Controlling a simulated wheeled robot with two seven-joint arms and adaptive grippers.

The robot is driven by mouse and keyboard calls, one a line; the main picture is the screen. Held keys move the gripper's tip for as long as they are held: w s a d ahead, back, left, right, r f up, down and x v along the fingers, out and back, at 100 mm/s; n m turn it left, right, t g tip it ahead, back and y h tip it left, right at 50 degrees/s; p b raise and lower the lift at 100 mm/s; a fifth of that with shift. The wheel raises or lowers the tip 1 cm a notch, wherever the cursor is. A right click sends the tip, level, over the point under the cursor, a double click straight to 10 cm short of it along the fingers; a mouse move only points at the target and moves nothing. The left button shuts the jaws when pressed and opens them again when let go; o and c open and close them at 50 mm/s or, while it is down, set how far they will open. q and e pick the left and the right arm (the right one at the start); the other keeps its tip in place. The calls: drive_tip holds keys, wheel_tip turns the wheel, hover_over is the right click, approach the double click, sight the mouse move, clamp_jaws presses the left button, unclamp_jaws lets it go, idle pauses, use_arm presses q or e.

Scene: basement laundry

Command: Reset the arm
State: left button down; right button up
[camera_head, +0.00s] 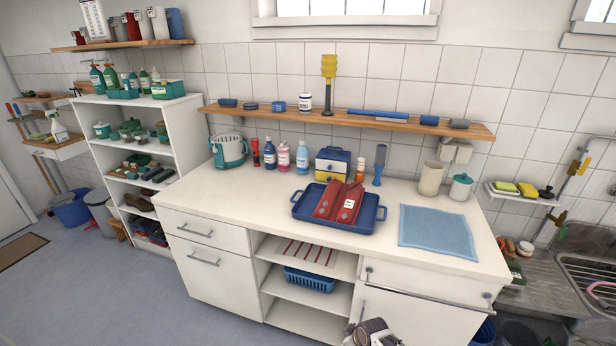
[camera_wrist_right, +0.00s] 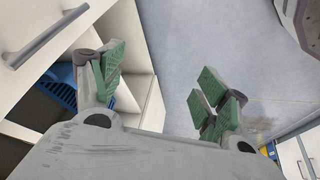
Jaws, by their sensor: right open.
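My right gripper (camera_wrist_right: 162,88) shows in the right wrist view with its two green-padded fingers spread wide apart. Nothing is between the fingers; the grey floor and part of the white cabinet show behind them. In the head view, only a small part of my right arm shows at the bottom edge, low in front of the cabinet and below the counter top. My left gripper is in neither view.
The white counter (camera_head: 268,210) holds a blue tray (camera_head: 300,213) with a red item (camera_head: 340,201), and a blue cloth (camera_head: 437,231). A blue basket (camera_head: 309,280) sits on the open shelf below. A towel bar (camera_head: 425,291) juts from the cabinet front.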

drive_tip(key=s+d+f+m+h, duration=0.15)
drive_tip(key=s+d+f, duration=0.25)
drive_tip(key=s+f, duration=0.5)
drive_tip(key=s+d+f+m, duration=0.35)
drive_tip(key=s+f, duration=0.35)
drive_tip(key=s, duration=0.4)
drive_tip(key=s+d+f+g, duration=0.1)
drive_tip(key=s+f, duration=0.2)
drive_tip(key=s, duration=0.6)
drive_tip(key=s+d+f+m+h, duration=0.1)
drive_tip(key=s+d+f, duration=0.1)
drive_tip(key=s, duration=0.8)
drive_tip(key=s+d+f+m+g, duration=0.1)
drive_tip(key=s+d+f, duration=0.1)
drive_tip(key=s, duration=0.7)
drive_tip(key=shift+s+f+g, duration=0.2)
drive_tip(key=shift+f+g, duration=0.1)
drive_tip(key=shift+f, duration=0.55)
